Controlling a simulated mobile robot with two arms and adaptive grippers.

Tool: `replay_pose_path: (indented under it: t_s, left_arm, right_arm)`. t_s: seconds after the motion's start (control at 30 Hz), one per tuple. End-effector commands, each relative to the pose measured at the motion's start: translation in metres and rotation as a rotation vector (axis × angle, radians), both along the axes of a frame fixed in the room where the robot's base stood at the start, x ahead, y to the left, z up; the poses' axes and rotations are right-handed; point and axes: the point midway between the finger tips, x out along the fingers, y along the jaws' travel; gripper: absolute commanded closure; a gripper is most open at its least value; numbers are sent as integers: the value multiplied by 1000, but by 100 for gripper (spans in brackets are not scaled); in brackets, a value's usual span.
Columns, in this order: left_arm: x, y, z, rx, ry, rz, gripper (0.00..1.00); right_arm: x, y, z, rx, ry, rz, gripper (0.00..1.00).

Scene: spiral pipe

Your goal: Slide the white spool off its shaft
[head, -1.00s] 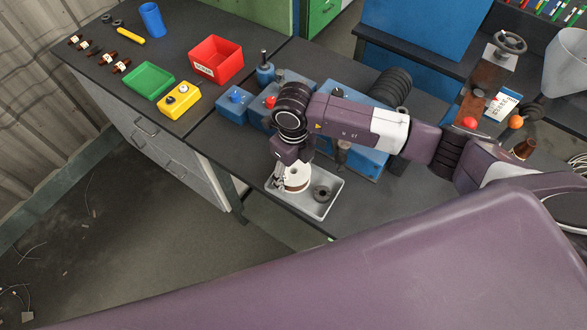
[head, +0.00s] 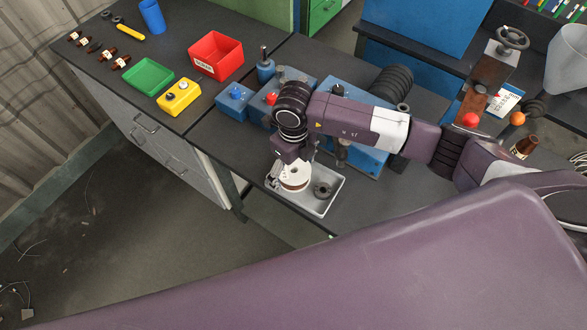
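The white spool (head: 294,172) is at the left part of a grey metal tray on the bench, with a brownish band low on its side. A dark hole shows in its top. My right gripper (head: 279,180) is right at the spool, with metal finger parts at its left side. The spool and wrist hide the rest of the fingers, so I cannot tell whether they grip it. No shaft can be made out under the spool. My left gripper is not in view.
The grey tray (head: 334,194) also holds a dark ring (head: 322,189). Blue machine blocks (head: 233,99) stand behind my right arm. A yellow button box (head: 179,97), green tray (head: 148,77) and red bin (head: 215,57) stand to the left. The bench's front edge is close to the tray.

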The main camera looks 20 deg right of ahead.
Motion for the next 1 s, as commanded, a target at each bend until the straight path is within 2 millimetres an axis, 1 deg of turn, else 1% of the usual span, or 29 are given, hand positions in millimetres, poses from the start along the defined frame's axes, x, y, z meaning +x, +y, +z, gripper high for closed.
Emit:
replay_pose_path:
  t_s: [0.07,0.17,0.4,0.5,0.6,0.7,0.8,1.0]
  left_arm:
    - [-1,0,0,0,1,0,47]
    - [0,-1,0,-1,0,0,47]
    - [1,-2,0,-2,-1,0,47]
    - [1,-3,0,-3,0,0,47]
    - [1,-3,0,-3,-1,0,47]
    - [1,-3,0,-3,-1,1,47]
    - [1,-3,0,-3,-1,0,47]
    - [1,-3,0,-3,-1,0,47]
  right_arm:
    - [-1,-1,3,-3,3,0,16]
    - [0,-1,17,-1,-2,0,16]
    - [1,0,69,1,-4,1,16]
    - [1,0,88,0,-4,1,16]
    - [1,0,104,1,-3,1,16]
    - [1,0,114,1,-3,0,16]
    - [0,0,119,0,-1,0,16]
    - [0,0,121,0,-1,0,16]
